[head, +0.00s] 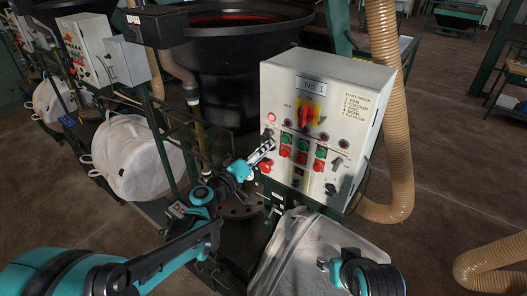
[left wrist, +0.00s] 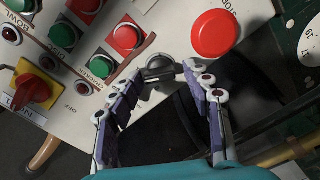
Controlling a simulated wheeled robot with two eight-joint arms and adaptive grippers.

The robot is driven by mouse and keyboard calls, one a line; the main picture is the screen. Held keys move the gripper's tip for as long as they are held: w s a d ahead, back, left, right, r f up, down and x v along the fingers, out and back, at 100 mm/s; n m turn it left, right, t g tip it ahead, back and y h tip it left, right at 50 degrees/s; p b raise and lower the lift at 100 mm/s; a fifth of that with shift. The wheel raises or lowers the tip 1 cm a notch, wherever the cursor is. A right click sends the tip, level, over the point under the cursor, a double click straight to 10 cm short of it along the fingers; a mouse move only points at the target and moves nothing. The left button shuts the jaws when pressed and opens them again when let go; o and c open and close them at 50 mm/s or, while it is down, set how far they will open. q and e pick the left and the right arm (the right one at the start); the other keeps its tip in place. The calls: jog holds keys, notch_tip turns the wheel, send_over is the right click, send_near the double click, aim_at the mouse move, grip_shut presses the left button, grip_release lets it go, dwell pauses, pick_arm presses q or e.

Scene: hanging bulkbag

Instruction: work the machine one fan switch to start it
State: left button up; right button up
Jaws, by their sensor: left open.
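The control box of machine one (head: 348,88), labelled "No. 1", is light grey with lamps, buttons and a red rotary switch on a yellow plate (head: 308,112). My left gripper (head: 267,146) is at the panel's left edge, open. In the left wrist view, its fingers (left wrist: 154,80) spread on either side of a round black knob (left wrist: 159,67), whose label I cannot read. I cannot tell whether the fingertips touch it. A large red button (left wrist: 215,33) is beside it. Part of my right arm's end (head: 345,268) shows low in the head view; its fingers are unclear.
Green and red button pairs (head: 302,150) fill the panel's middle. A white bag (head: 300,248) hangs under the box. A beige ribbed hose (head: 390,110) runs along the right. Another control box (head: 100,50) and bag stand at left. Open floor lies at right.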

pick_arm(q)
jog(key=v, duration=0.8)
jog(key=shift+f, duration=0.1)
jog(key=s+a+f+m+g+y+b, duration=0.1)
jog(key=s+f+m+g+y+b, duration=0.15)
jog(key=s+f+b, duration=0.5)
jog(key=s+a+f+m+g+y+b, duration=0.1)
jog(key=s+f+m+g+y+b, duration=0.25)
jog(key=f, duration=0.75)
jog(key=s+a+f+n+g+y+b, duration=0.1)
jog(key=s+a+f+y+b, duration=0.3)
jog(key=s+a+f, duration=0.6)
jog(key=shift+s+a+f+g+y+b, duration=0.35)
jog(key=shift+s+a+b, duration=0.25)
jog(key=shift+b, duration=0.45)
